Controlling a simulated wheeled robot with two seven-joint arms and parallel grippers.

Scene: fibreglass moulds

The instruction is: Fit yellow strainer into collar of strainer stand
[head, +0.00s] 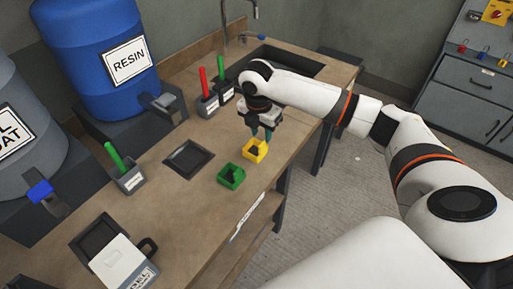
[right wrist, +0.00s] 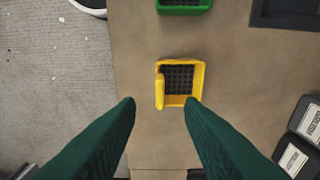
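The yellow strainer (head: 256,156) stands on the bench near its front edge. In the right wrist view the yellow strainer (right wrist: 199,84) is a square box with a dark mesh floor and a thicker left wall. My right gripper (head: 261,136) is just above it, pointing down. In the right wrist view the green fingers of my right gripper (right wrist: 159,103) are spread wide with nothing between them. I cannot make out the strainer stand's collar for sure; a dark square tray (head: 170,164) lies flat on the bench. My left gripper is not in view.
A green strainer (head: 231,183) stands beside the yellow one, also in the right wrist view (right wrist: 184,10). Holders with red and green handles (head: 208,107), a blue resin drum (head: 97,75) and a sink (head: 285,62) are farther back. A white container (head: 120,262) sits front left.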

